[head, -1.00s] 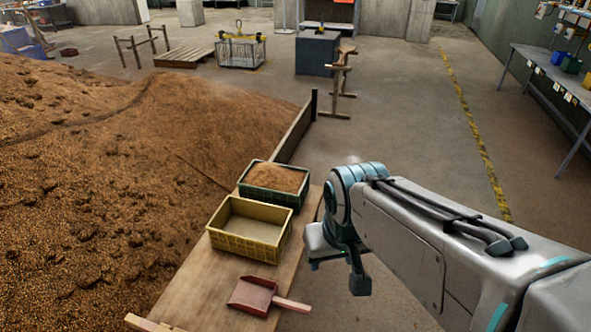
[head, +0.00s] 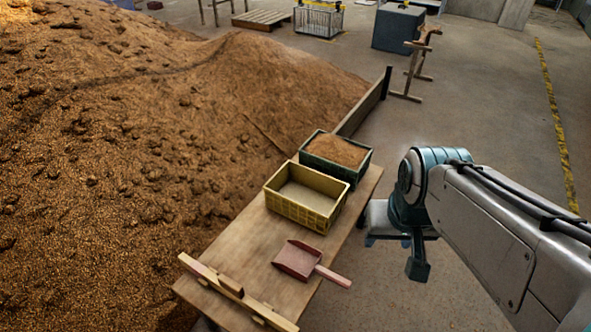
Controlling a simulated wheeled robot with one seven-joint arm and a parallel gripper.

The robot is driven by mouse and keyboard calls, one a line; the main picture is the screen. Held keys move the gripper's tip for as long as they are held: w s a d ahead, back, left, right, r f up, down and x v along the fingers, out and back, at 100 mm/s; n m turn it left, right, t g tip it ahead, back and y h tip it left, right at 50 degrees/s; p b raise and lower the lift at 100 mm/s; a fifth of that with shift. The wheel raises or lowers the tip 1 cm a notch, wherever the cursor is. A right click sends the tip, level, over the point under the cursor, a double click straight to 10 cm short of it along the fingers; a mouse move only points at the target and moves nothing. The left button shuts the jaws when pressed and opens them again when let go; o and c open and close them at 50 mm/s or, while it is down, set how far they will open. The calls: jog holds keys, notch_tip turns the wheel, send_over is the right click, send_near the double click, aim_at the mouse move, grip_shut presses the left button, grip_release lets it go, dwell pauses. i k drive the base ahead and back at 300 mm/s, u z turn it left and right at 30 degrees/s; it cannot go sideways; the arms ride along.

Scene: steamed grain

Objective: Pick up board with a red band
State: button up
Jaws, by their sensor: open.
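A long pale wooden board (head: 196,268) lies across the near end of the wooden table, with a small wooden block on it. My gripper (head: 396,254) is open and empty, pointing down beyond the table's right edge. It is to the right of the board and apart from it, with the red scoop between them.
On the table (head: 235,252) are a red scoop (head: 297,260), an empty yellow crate (head: 300,215) and a green crate (head: 355,178) of grain. A big grain heap (head: 150,130) fills the left. Floor right of the table is open; a wooden trestle (head: 415,70) stands farther back.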

aim_at(229, 288)
jog(key=u, duration=1.45)
jog(key=k, duration=0.5)
jog(key=u, duration=0.25)
jog(key=i, duration=0.75)
jog(key=z, duration=0.4)
